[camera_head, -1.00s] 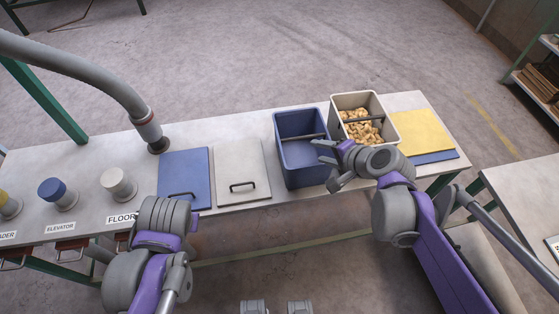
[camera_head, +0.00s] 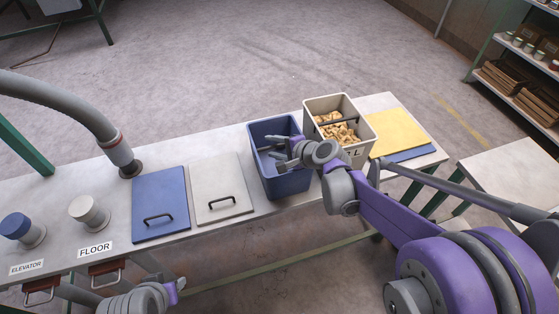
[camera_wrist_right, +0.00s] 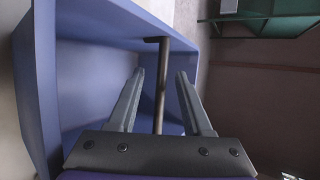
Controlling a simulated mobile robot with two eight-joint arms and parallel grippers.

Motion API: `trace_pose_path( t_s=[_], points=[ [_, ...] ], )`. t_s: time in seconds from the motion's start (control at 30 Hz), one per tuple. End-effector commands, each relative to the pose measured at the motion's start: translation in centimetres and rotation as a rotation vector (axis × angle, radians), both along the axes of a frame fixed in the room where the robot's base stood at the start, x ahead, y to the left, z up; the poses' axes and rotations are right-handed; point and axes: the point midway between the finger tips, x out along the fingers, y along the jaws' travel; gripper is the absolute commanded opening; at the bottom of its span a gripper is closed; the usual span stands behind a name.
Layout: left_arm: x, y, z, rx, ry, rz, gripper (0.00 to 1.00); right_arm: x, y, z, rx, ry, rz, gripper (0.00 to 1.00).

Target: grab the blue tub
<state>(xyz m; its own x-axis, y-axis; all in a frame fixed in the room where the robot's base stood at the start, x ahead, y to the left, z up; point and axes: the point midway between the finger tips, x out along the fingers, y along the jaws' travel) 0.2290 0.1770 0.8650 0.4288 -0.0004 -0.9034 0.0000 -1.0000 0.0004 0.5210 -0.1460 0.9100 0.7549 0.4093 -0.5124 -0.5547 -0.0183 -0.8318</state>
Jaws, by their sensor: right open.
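The blue tub (camera_head: 288,185) stands open on the table, left of a cream tub, with a thin bar across its opening. My right gripper (camera_head: 277,156) is over the tub's opening, its fingers open. In the right wrist view, the tub's blue wall (camera_wrist_right: 88,85) fills the left side, and the dark bar (camera_wrist_right: 160,85) runs between the two spread fingers (camera_wrist_right: 158,74) without visible contact. The tub's right rim is partly hidden by my right wrist. My left gripper (camera_head: 178,286) is low at the bottom left, away from the tub; its fingers are not clear.
The cream tub (camera_head: 361,151) holds tan nuts and touches or nearly touches the blue one. A blue lid (camera_head: 160,190) and a white lid (camera_head: 222,175) lie left. Yellow and blue panels (camera_head: 400,130) lie right. A grey hose (camera_head: 75,100) meets the table at left.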

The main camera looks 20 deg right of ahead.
Motion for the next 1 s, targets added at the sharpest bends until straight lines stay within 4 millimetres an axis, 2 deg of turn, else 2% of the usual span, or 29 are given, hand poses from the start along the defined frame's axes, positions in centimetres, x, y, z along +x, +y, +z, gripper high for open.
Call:
trace_pose_path(
  t_s=[0.2, 0.47, 0.57, 0.77, 1.0],
  points=[
    [0.0, 0.0, -0.1, 0.000, 0.001, 0.000, 0.45, 2.2, 1.0, -1.5, -0.001, -0.001, 0.002, 0.50],
    [0.0, 0.0, -0.1, 0.000, 0.001, 0.000, 0.45, 2.4, 1.1, -1.6, 0.000, -0.001, 0.000, 0.50],
    [0.0, 0.0, -0.1, 0.000, 0.001, 0.000, 0.45, 2.4, 1.1, -1.6, 0.000, -0.001, 0.000, 0.35],
    [0.0, 0.0, -0.1, 0.000, 0.001, 0.000, 0.45, 2.4, 1.1, -1.6, 0.000, -0.001, 0.000, 0.00],
    [0.0, 0.0, -0.1, 0.000, 0.001, 0.000, 0.45, 2.4, 1.0, -1.6, 0.000, -0.001, 0.000, 0.00]
  ],
)
